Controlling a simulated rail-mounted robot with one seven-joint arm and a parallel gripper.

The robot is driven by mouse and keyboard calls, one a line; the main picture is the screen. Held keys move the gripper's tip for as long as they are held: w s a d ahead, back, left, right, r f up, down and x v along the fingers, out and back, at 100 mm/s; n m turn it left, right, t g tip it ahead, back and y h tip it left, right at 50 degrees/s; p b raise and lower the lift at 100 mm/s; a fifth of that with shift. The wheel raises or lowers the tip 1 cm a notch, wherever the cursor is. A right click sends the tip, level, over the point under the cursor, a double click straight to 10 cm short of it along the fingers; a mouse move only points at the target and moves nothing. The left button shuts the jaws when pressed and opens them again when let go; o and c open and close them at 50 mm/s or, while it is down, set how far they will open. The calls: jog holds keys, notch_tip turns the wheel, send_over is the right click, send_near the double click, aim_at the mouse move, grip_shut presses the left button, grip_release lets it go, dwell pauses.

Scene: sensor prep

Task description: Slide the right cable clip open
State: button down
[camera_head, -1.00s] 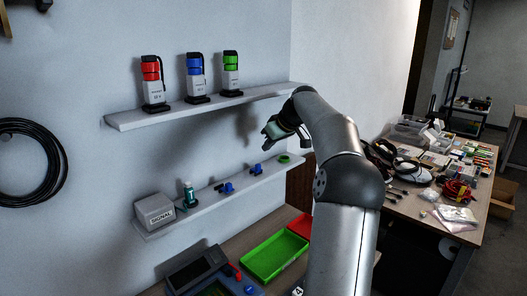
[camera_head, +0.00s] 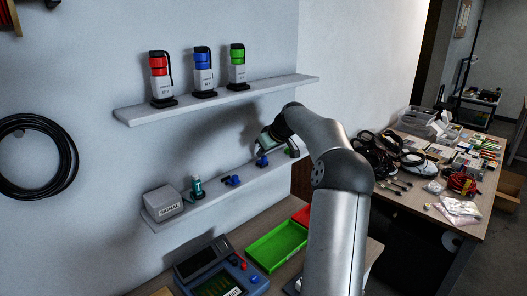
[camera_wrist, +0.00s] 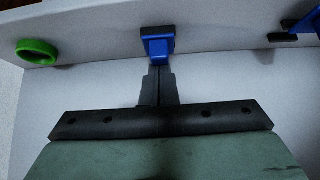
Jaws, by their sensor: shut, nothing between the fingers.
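The right cable clip (camera_head: 262,161), blue on a dark base, sits on the lower shelf (camera_head: 215,196). In the wrist view the same blue clip (camera_wrist: 158,46) is straight ahead of the fingertips. My gripper (camera_wrist: 158,70) is shut with nothing held, its tips at the clip's near edge; I cannot tell if they touch it. In the head view my gripper (camera_head: 262,151) is just above the clip and partly covers it. The left blue clip (camera_head: 231,181) is further left on the shelf, and shows at the right edge of the wrist view (camera_wrist: 306,27).
A green ring (camera_wrist: 37,51) lies beside the clip on the shelf. A teal bottle-like item (camera_head: 197,188) and a SIGNAL box (camera_head: 163,203) stand at the shelf's left end. The upper shelf (camera_head: 215,99) holds three coloured devices. A green tray (camera_head: 276,247) is below.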

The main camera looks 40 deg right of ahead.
aim_at(266, 159)
jog(key=s+b, duration=0.3)
jog(key=shift+d+f, duration=0.2)
jog(key=shift+s+r, duration=0.1)
jog(key=shift+s, duration=0.1)
jog(key=shift+s+r, duration=0.1)
jog(key=shift+r, duration=0.2)
jog(key=p+v, duration=0.2)
jog(key=v, duration=0.7)
jog(key=shift+r+p, duration=0.3)
jog(key=shift+p, duration=0.1)
